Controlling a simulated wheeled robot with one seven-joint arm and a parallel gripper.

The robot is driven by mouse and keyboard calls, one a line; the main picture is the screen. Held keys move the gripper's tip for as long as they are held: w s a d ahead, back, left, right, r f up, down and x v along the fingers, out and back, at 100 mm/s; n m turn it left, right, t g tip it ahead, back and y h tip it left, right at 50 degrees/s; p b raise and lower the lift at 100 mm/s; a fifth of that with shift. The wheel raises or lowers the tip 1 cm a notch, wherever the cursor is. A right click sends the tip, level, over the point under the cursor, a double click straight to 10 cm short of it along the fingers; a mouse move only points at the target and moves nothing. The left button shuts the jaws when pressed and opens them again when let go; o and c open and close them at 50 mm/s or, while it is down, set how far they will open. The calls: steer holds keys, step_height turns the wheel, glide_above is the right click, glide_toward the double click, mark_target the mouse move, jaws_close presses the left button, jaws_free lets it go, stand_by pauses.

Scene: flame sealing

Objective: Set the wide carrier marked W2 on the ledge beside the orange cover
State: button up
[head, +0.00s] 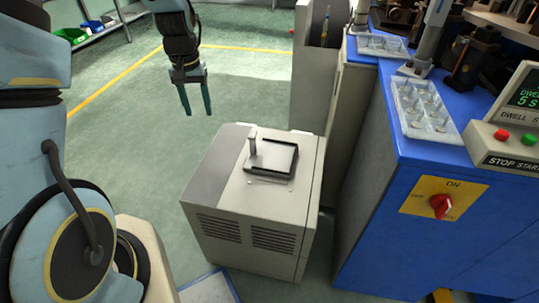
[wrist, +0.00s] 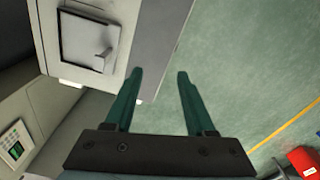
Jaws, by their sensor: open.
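My gripper (head: 198,110) hangs over the green floor at the left of the grey cabinet, open and empty. Its two green fingers also show spread in the wrist view (wrist: 159,78), with nothing between them. Two pale, clear compartment trays lie on the blue bench in the head view: a larger front tray (head: 428,106) and a smaller-looking back tray (head: 383,45). I cannot read a W2 mark on either, so I cannot tell which is the wide carrier. I cannot make out an orange cover or its ledge in either view.
The grey cabinet (head: 228,185) has a black-rimmed square platform (head: 272,160) with a short upright post on top. The blue bench (head: 400,190) stands to its right, bearing a control box (head: 512,125). Open floor (head: 120,140) lies at the left.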

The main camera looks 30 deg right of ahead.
mark_target(253, 144)
steer(key=d+f+m, duration=0.1)
steer(key=d+f, duration=0.1)
steer(key=d, duration=0.2)
steer(key=s+d+f+m, duration=0.1)
steer(key=d+f, duration=0.1)
steer(key=d, duration=0.3)
steer(key=s+d+f, duration=0.1)
steer(key=d+f, duration=0.2)
steer(key=d, duration=0.1)
steer(key=shift+d+m, duration=0.35)
steer(key=shift+m, duration=0.05)
steer(key=f, duration=0.5)
steer(key=shift+s+d+f+p, duration=0.25)
steer(key=shift+d+p, duration=0.05)
steer(key=shift+d, duration=0.1)
steer(key=shift+w+f+p, duration=0.15)
steer(key=shift+f+p, duration=0.15)
steer(key=shift+f, duration=2.65)
steer(key=shift+c, duration=0.2)
jaws_close()
